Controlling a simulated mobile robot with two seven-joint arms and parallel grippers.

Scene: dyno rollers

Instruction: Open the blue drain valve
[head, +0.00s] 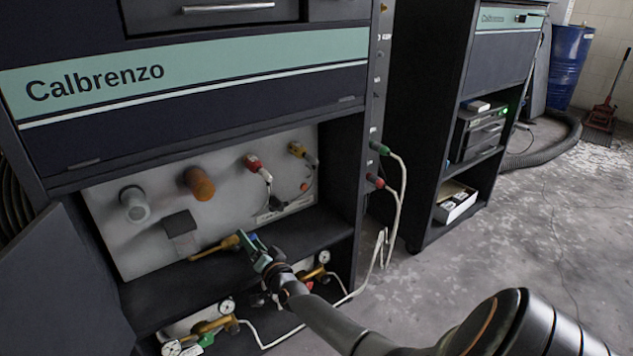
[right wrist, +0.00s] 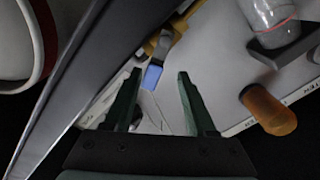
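The blue drain valve shows in the right wrist view as a small blue handle (right wrist: 152,77) on a yellow-brass fitting (right wrist: 160,42). In the head view the brass fitting (head: 213,248) sticks out low in the open cabinet bay, with its blue end (head: 240,237) partly hidden by my gripper. My right gripper (head: 258,246) reaches into the bay beside that end. In the right wrist view its green fingers (right wrist: 159,73) are apart, with the blue handle between their tips, nearer the left finger. Contact cannot be told. My left gripper is not in view.
An orange knob (head: 199,184), a grey connector (head: 134,204) and red (head: 254,164) and yellow (head: 298,150) plugs stick out of the light panel above. Brass gauge fittings (head: 210,325) sit below. White cables (head: 388,220) hang at the right. An open door (head: 55,290) stands at left.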

